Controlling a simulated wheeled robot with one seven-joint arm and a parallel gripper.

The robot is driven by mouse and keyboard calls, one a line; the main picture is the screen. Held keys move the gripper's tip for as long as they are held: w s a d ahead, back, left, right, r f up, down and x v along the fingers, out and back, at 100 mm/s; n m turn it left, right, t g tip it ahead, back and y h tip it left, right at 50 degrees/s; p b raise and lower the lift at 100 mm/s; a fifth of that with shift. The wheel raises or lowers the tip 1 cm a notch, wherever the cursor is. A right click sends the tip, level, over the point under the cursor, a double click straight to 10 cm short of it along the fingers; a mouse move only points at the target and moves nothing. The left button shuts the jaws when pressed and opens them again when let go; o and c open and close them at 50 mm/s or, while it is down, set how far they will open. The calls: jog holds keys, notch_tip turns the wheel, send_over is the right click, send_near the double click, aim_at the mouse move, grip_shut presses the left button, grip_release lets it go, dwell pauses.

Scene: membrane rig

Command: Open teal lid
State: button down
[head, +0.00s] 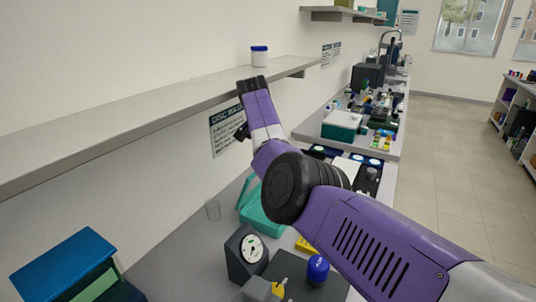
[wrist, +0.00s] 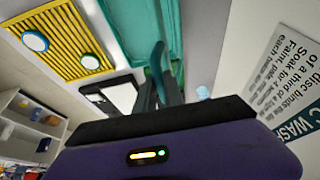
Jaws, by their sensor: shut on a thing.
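A teal box with its lid (head: 262,215) lies on the bench in the head view, partly hidden behind my arm. A teal panel also shows at the top of the wrist view (wrist: 140,25). In the wrist view my gripper (wrist: 162,90) is shut on a slim teal piece (wrist: 157,58), which looks like a handle or edge of the lid. Where that piece joins the lid is hidden.
A dial gauge (head: 252,249), a blue ball-shaped thing (head: 318,269) and a clear cup (head: 213,209) stand on the bench. The floor at right is clear.

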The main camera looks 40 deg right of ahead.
jog(key=c, duration=1.5)
grip_release()
jog(key=shift+a+f, duration=0.45)
jog(key=shift+f, duration=0.05)
jog(key=shift+c, duration=0.2)
jog(key=shift+o, duration=0.4)
jog(key=shift+d+r, duration=0.25)
jog(key=shift+b+v, duration=0.9)
jog(key=shift+v, duration=2.95)
jog(key=shift+s, duration=0.1)
